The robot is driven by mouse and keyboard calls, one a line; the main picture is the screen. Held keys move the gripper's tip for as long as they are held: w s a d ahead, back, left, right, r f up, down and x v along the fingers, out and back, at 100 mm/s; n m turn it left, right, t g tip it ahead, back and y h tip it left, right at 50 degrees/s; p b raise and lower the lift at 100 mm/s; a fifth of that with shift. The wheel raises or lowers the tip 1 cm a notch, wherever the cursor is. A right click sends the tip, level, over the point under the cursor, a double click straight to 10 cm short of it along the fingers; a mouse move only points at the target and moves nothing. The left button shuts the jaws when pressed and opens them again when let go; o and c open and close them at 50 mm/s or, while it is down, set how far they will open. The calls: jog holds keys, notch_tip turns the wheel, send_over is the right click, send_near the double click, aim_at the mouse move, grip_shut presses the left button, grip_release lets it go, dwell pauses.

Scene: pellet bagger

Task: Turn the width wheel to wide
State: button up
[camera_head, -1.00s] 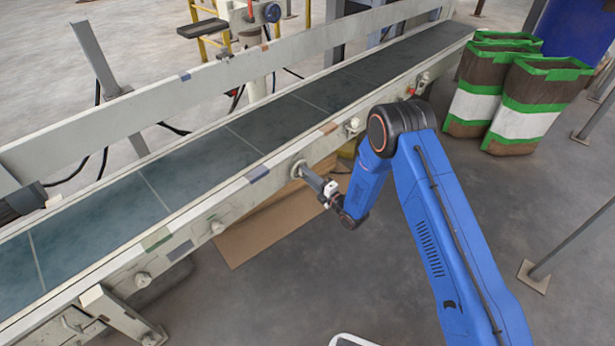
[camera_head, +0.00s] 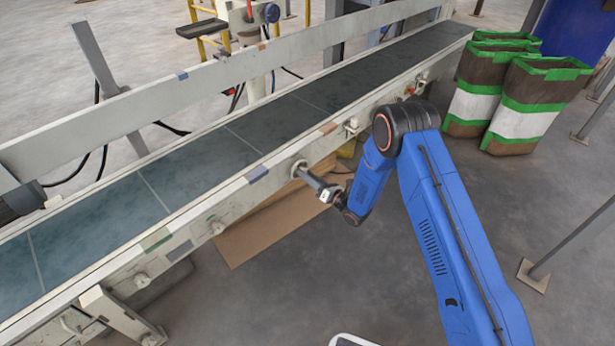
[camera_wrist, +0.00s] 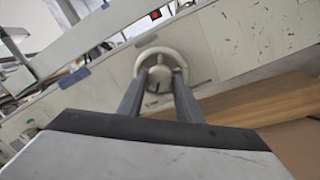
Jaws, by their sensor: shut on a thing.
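The width wheel (camera_wrist: 163,53) is a pale round handwheel on the side of the conveyor frame, in the upper middle of the wrist view. In the head view my gripper (camera_head: 308,177) meets the wheel from the lower right. The fingertips partly hide the hub, and I cannot read the wheel's setting.
The conveyor belt (camera_head: 205,160) runs diagonally behind the wheel. Coloured patches mark the rail: green (camera_head: 156,239), blue (camera_head: 257,174) and brown (camera_head: 329,128). A cardboard sheet (camera_head: 250,238) lies below. Brown, white and green bags (camera_head: 525,110) stand at the right. Clear floor lies in front.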

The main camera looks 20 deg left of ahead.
jog(key=shift+n, duration=0.7)
jog(key=o, duration=1)
jog(key=shift+o, duration=0.2)
jog(key=v, duration=1.7)
jog(key=shift+d, duration=0.2)
